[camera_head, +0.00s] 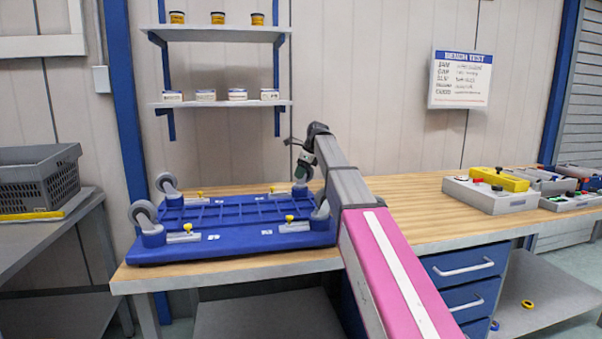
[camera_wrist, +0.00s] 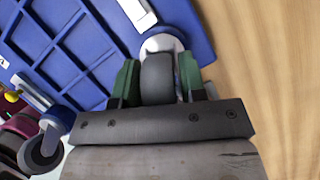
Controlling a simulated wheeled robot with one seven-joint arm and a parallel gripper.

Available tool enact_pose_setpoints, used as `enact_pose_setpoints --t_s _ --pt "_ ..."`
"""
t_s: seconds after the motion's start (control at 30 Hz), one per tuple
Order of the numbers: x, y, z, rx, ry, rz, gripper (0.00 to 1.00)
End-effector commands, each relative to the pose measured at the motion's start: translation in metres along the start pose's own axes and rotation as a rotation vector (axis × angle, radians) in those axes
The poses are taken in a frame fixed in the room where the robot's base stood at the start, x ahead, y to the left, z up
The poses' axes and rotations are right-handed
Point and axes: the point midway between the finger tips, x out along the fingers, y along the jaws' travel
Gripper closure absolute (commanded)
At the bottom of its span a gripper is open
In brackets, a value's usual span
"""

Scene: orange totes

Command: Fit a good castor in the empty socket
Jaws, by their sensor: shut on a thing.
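A blue dolly deck (camera_head: 225,240) lies upside down on the wooden bench, castors pointing up. A far-left castor (camera_head: 167,182) and a near-left castor (camera_head: 144,213) stand at its left corners. A near-right castor (camera_head: 320,203) is partly hidden by my arm. My gripper (camera_head: 303,165) is at the far-right corner. In the wrist view its green fingers are shut on a castor's grey wheel (camera_wrist: 157,76), with a pale castor body (camera_wrist: 162,43) beyond. The held castor is at the deck corner; its socket is hidden, so I cannot tell how it sits. Yellow-knobbed latches (camera_head: 187,229) lie near the corners.
Grey boxes (camera_head: 490,195) with a yellow block (camera_head: 499,178) and several coloured parts stand at the right of the bench. The bench top (camera_head: 420,215) between is clear. A grey crate (camera_head: 38,178) sits on a side table. Two shelves hang behind.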

Motion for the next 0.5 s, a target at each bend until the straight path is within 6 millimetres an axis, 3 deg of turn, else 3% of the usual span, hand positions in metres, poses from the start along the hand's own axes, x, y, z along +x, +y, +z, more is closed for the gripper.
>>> enact_pose_setpoints --t_s 0.5 --pt "0.0027 -0.0001 -0.0010 0.000 -0.001 0.000 1.00"
